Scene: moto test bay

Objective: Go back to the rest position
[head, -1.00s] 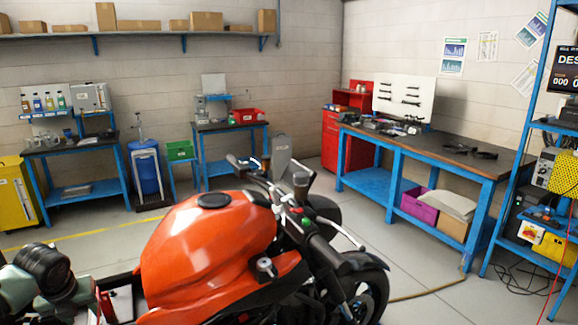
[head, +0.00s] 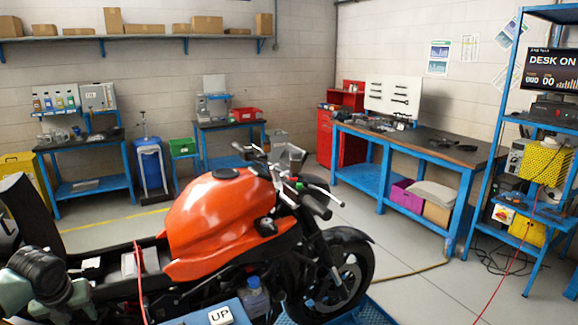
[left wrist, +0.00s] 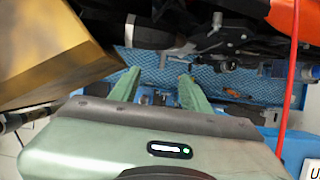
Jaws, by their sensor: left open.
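My left gripper (left wrist: 160,80) shows in the left wrist view with its two green fingers spread apart. Nothing is held between them; a blue textured platform (left wrist: 245,88) and dark bike parts lie beyond. In the head view my left arm comes in at the lower left, beside the rear of the orange motorcycle (head: 215,215). The left fingertips cannot be made out there. My right gripper is in neither view.
A red cable (left wrist: 288,85) runs close on the right in the wrist view, and a tan box-like surface (left wrist: 50,50) is close on the left. A blue panel with an UP button (head: 221,315) is in front of the bike. Workbench (head: 400,140) and shelving stand behind; grey floor between is open.

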